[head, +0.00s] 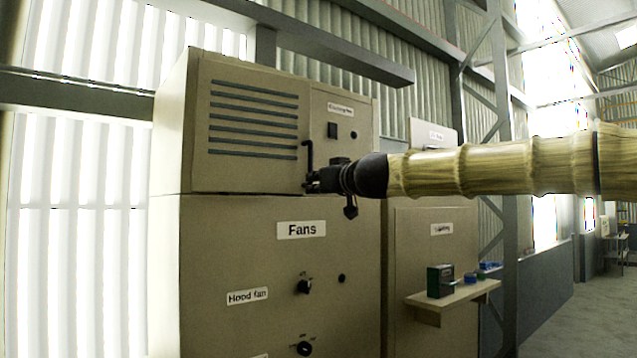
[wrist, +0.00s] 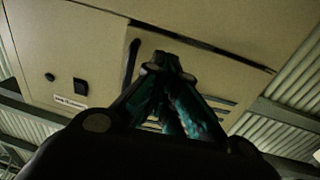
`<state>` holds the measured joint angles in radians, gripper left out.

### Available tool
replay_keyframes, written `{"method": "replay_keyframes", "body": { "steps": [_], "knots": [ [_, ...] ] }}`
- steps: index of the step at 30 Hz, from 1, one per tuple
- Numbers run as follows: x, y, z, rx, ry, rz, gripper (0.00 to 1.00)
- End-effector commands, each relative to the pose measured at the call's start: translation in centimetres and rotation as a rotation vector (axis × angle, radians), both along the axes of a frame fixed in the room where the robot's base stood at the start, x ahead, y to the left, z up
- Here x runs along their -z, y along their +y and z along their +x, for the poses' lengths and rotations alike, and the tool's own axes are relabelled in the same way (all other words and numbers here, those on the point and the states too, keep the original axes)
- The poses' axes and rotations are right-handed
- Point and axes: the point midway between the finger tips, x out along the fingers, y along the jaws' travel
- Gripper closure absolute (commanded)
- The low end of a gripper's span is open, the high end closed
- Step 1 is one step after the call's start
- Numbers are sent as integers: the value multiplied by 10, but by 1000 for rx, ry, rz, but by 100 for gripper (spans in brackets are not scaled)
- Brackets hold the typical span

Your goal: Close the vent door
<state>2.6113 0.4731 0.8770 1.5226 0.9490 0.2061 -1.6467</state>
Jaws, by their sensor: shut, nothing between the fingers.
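The vent door (head: 225,165) is a beige panel with dark horizontal slats, at the upper left of the cabinet in the head view. It also shows in the wrist view (wrist: 215,72), partly hidden behind my gripper. It looks nearly flush with the cabinet, with a dark gap along one edge in the wrist view; I cannot tell if it is fully closed. Its dark upright handle (head: 308,155) is at the door's right edge. My gripper (head: 312,182) is shut and empty, close by the handle's lower end; contact is unclear. Its fingertips (wrist: 165,62) meet in the wrist view.
The panel right of the door carries a black switch (head: 332,130) and a label. Below is the Fans panel (head: 235,245) with knobs. A small shelf (head: 455,293) holding a dark green box (head: 440,281) juts out at right. Open floor lies far right.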

Motion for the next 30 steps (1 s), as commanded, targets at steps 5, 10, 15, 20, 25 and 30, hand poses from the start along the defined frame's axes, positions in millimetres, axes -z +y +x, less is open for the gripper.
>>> {"method": "replay_keyframes", "body": {
  "steps": [5, 10, 15, 20, 25, 30],
  "knots": [
    [-1, 11, 19, 0, 2, 1, 100],
    [0, 20, 36, 0, 3, 3, 100],
    [0, 31, 54, 0, 2, 1, 100],
    [0, 39, 69, 1, 3, 3, 100],
    [0, 47, 82, 1, 2, 1, 100],
    [0, 50, 90, 1, 2, 1, 100]
  ]
}}
